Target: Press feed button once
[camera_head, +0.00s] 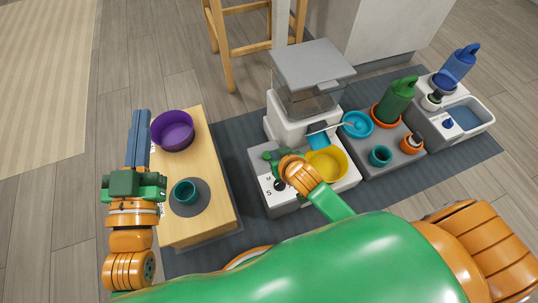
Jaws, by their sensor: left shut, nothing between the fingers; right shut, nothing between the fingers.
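The pet feeder (290,128) stands on a dark mat, with a clear hopper under a grey lid and a white base. A yellow bowl (326,164) sits at its front. A dark knob (279,185) and the letters M and S show on its front-left panel. My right gripper (268,156) is over this panel, close to the knob, shut and empty. The gripper and wrist cover part of the panel, and I cannot make out the feed button or tell whether anything is touched. My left gripper (139,113) is shut and empty, beside the wooden board's left edge.
A wooden board (211,151) at left holds a purple bowl (172,131) and a teal cup (186,192). A stool is behind.

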